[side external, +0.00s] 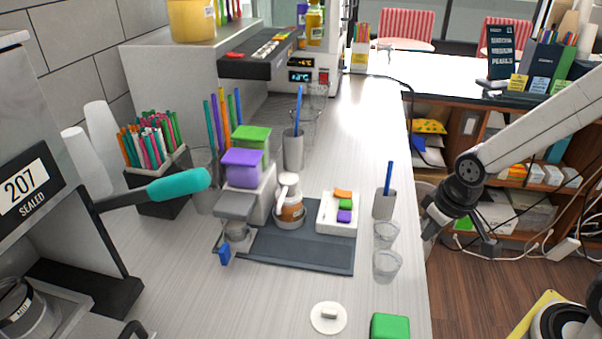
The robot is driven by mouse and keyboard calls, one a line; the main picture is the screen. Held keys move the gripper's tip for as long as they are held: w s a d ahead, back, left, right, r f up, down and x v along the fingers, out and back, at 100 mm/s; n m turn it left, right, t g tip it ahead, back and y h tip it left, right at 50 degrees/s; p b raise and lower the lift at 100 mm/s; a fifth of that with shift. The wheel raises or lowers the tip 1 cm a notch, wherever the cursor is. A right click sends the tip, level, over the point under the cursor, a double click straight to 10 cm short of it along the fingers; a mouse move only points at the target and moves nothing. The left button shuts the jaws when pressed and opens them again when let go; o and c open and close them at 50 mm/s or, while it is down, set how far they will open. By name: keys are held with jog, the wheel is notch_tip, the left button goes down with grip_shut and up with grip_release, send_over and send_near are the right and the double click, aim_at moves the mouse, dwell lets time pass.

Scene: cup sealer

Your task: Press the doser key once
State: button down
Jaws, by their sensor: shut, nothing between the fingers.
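The machine (262,66) at the back of the counter has a dark sloped panel with a row of small coloured keys (272,48) on top. Lit displays (300,70) sit beside it on a pale unit. I cannot tell which key is the doser key, as they are small at this distance. My gripper (431,229) is shut and empty. It hangs at the right, just past the counter's right edge, far in front of the key panel and to its right. It touches nothing that I can see.
A cup with a blue stick (384,203) and clear cups (386,265) stand at the counter's right edge near my gripper. Purple and green lidded boxes (243,168) and a dark mat (300,250) fill the middle. A sealer with a teal handle (180,186) is left.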

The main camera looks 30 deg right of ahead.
jog(key=shift+w, duration=0.1)
dwell(0.3)
jog(key=shift+w+a+r+t, duration=0.3)
jog(key=shift+w+a+t, duration=0.1)
jog(key=shift+w+a, duration=0.25)
jog(key=w+a+r+m+t+y, duration=0.1)
jog(key=w+a+r+m+t, duration=0.2)
jog(key=w, duration=0.3)
notch_tip(320, 180, up, 6)
jog(key=m+t+h, duration=0.2)
jog(key=m+t, duration=0.1)
jog(key=m, duration=0.5)
send_over(341, 198)
jog(key=s, duration=0.3)
jog(key=shift+w+a, duration=0.2)
jog(key=shift+f, duration=0.2)
jog(key=shift+f, duration=4.2)
jog(key=shift+f, duration=0.55)
